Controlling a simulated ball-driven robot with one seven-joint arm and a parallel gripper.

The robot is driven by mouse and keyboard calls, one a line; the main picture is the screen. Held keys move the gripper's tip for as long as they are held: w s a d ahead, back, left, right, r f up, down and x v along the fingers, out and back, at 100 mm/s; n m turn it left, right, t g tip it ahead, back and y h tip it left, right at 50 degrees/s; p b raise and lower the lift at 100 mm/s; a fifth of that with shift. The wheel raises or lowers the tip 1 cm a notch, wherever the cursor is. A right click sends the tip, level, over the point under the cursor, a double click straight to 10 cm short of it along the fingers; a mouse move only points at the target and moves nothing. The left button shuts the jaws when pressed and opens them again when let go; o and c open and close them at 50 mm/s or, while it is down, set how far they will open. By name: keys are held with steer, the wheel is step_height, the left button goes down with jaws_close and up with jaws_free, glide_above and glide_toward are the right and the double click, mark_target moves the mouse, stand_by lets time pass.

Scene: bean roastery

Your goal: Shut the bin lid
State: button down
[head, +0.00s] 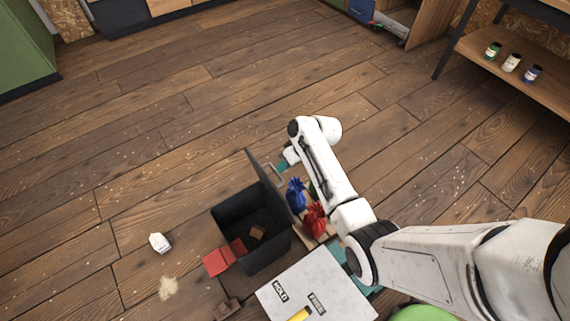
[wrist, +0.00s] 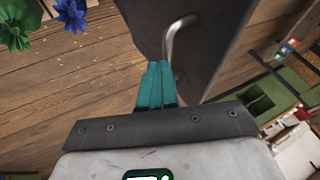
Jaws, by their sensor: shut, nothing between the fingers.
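The bin (head: 226,222) is a black open box on the floor in the head view, with a small brown block (head: 257,232) inside. Its dark lid (head: 264,178) stands up, raised, along the right side. A bent metal handle (head: 273,167) sits on the lid's outer face near its top. My gripper (head: 281,167) is beside that handle, on the lid's outer side. In the wrist view my teal fingers (wrist: 154,88) are shut and empty, next to the lid (wrist: 215,45) and just below its handle (wrist: 174,38). I cannot tell whether they touch.
A red piece (head: 218,261) lies at the bin's front. A grey board (head: 290,290) is nearer me. A white object (head: 159,242) lies left. Floor beyond is clear.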

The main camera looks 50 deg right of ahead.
mark_target(266, 176)
steer(key=shift+w+a+r+h+p, duration=0.15)
steer(key=shift+a+h+p, duration=0.2)
steer(key=shift+a, duration=0.35)
steer(key=a, duration=0.2)
steer(key=w+a+h+p, duration=0.1)
steer(key=a+g+h, duration=0.1)
steer(key=a, duration=0.1)
steer(key=shift+w+a+n+p, duration=0.3)
steer(key=shift+a+n+p, duration=0.05)
steer(key=shift+n+p, duration=0.05)
steer(key=w+a+f+g+h+b, duration=0.1)
steer(key=w+a+f+h+b, duration=0.1)
steer(key=a+f+h+b, duration=0.3)
steer(key=w+a+f+n+g+h+b, duration=0.1)
steer(key=w+a+f+h+b, duration=0.2)
steer(key=a+f+b, duration=0.9)
steer(key=shift+a+n+h+b, duration=0.3)
steer(key=shift+h+b, duration=0.55)
steer(key=shift+b, duration=2.15)
steer(key=shift+w, duration=0.1)
